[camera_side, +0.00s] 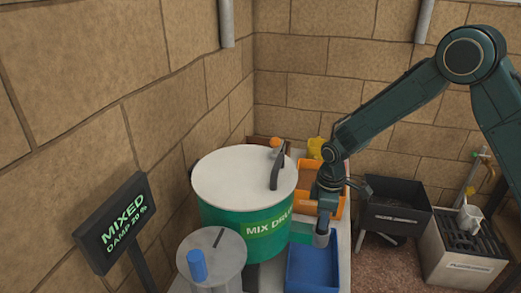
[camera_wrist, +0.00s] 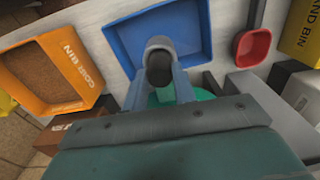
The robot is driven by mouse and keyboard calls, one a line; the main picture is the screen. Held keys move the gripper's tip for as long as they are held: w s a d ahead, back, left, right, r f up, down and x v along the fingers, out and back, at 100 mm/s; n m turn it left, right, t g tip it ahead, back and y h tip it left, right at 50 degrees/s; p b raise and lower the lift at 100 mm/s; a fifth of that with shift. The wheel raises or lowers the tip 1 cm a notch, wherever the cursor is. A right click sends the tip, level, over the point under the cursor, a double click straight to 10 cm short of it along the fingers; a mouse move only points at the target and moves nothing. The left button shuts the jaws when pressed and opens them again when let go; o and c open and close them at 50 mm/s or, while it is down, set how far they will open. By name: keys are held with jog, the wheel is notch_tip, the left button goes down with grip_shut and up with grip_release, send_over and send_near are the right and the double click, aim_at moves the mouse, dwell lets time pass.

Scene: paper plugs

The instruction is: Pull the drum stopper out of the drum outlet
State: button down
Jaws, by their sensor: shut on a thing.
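My gripper (camera_wrist: 159,88) is shut on the drum stopper (camera_wrist: 159,68), a grey piece with a dark rounded end between the two fingers. In the side view my gripper (camera_side: 322,222) points down at the right front of the mix drum (camera_side: 243,220), a green drum with a pale lid. A grey cylindrical end (camera_side: 321,240) shows just below the fingers. The drum outlet is hidden, so I cannot tell whether the stopper is still seated in it. A blue tray (camera_side: 296,284) lies below and in front of the gripper; it also shows in the wrist view (camera_wrist: 115,42).
An orange coir bin (camera_wrist: 88,60) stands beside the blue tray. A red scoop (camera_wrist: 252,45) and a yellow sand bin (camera_wrist: 302,35) lie on the other side. A grey lidded container (camera_side: 211,255) with a blue knob stands in front of the drum. A black bin (camera_side: 395,210) stands right.

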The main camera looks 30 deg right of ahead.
jog(key=shift+r, duration=3.1)
dwell(1.6)
jog(key=shift+r, duration=1.35)
